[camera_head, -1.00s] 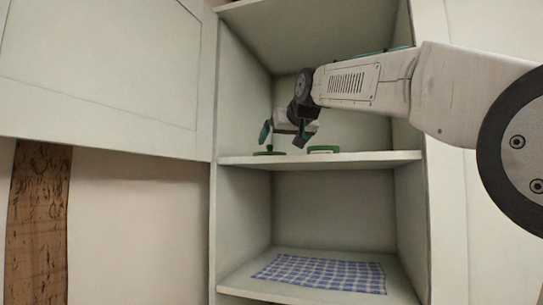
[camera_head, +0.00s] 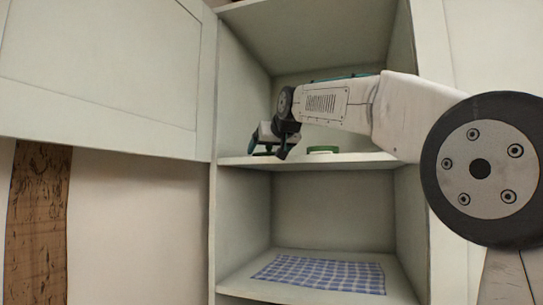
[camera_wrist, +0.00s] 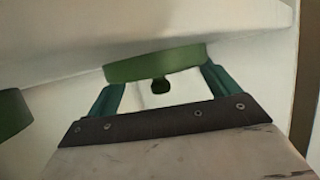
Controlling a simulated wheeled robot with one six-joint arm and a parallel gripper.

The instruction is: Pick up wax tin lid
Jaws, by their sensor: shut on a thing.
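The wax tin lid (camera_wrist: 152,64) is a flat green disc with a small dark knob. In the wrist view it sits between the two teal fingers of my gripper (camera_wrist: 162,86), which is shut on it. The lid lies against or very close to the pale shelf surface; I cannot tell whether it is clear of it. In the head view my gripper (camera_head: 264,147) is low over the left side of the upper shelf and mostly hides the lid. A second green round thing, likely the tin (camera_head: 322,149), stands on the shelf to the right.
The second green round thing also shows at the left edge of the wrist view (camera_wrist: 12,113). The cupboard's upper shelf (camera_head: 365,160) has side walls close to my arm. A blue checked cloth (camera_head: 320,273) lies in the compartment below. An open door (camera_head: 100,70) is at left.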

